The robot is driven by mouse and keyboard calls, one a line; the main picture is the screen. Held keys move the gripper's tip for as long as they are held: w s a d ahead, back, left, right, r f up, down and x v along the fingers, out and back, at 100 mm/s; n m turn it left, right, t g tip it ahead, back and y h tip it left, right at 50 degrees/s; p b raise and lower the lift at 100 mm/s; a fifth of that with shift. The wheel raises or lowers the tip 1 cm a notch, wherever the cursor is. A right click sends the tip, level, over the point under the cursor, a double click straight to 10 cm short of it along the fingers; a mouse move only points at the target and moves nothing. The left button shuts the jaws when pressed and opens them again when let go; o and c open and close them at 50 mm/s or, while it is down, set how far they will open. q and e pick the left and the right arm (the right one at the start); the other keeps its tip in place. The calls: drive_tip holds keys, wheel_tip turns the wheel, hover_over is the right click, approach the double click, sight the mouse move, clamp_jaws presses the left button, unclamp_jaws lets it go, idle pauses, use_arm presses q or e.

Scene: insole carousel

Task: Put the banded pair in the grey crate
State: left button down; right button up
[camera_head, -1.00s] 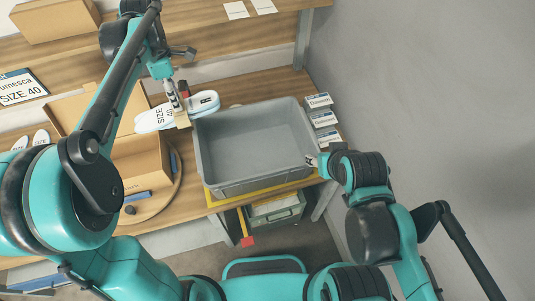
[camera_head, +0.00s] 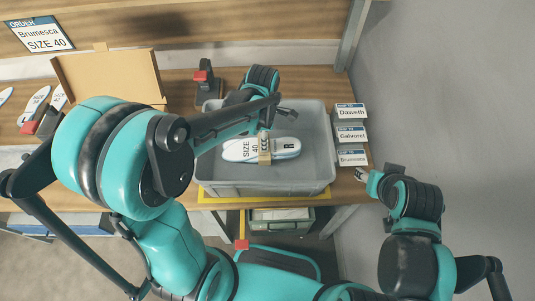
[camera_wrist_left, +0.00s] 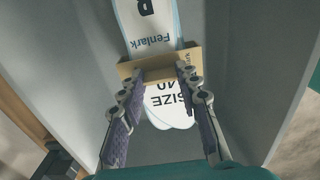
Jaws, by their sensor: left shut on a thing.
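The banded pair of white insoles (camera_head: 238,150), marked SIZE 40 and R with a tan band around its middle, is over or inside the grey crate (camera_head: 318,165). In the left wrist view the pair (camera_wrist_left: 150,22) reads Fenlark and lies between the crate's grey walls (camera_wrist_left: 245,60). My left gripper (camera_head: 266,136) is shut on the band; its fingers (camera_wrist_left: 158,82) flank the band in the left wrist view. Whether the pair touches the crate floor cannot be told. My right gripper (camera_head: 361,174) is right of the crate, away from the pair; its jaw state is unclear.
Name cards (camera_head: 351,136) stand right of the crate. An open cardboard box (camera_head: 110,75) is at the left, partly behind my arm. Loose insoles (camera_head: 36,104) lie at far left. An order sign (camera_head: 40,34) reads Brumesca SIZE 40. A black and red device (camera_head: 205,85) stands behind the crate.

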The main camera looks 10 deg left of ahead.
use_arm(q)
wheel_tip(320, 180, down, 7)
drive_tip(key=shift+r+b, duration=0.2)
drive_tip(key=shift+b, duration=0.7)
drive_tip(key=shift+w, duration=0.1)
drive_tip(key=shift+f, duration=0.15)
drive_tip(key=c, duration=1.1)
unclamp_jaws()
